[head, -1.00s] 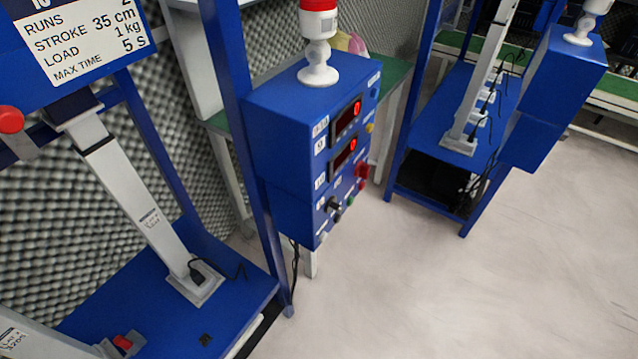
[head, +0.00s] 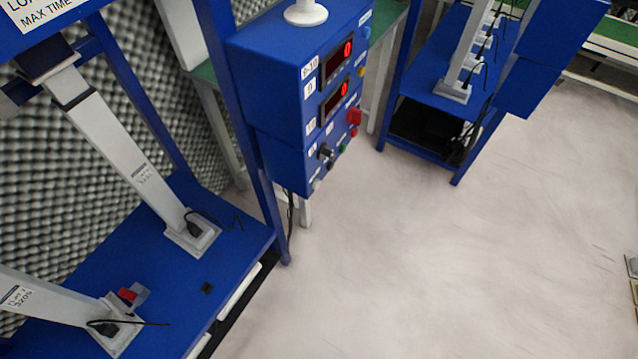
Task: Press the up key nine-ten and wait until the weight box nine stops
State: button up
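A blue control box (head: 284,110) is fixed to a blue upright post in the head view. Its right-hand face carries two red digital displays, the upper display (head: 337,60) and the lower display (head: 334,101). Below them are a red button (head: 354,116), a dark knob (head: 325,151), a green button (head: 341,149) and other small controls. The labels are too small to read surely, so I cannot tell which control is the up key. At left, a grey column (head: 138,165) stands on a blue base plate (head: 215,262). The weight box cannot be made out. My gripper is not in view.
A second blue rig (head: 440,92) with a grey column and dark cables stands behind to the right. Grey foam (head: 60,150) lines the wall at left.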

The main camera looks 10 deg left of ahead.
grip_shut()
dwell(1.6)
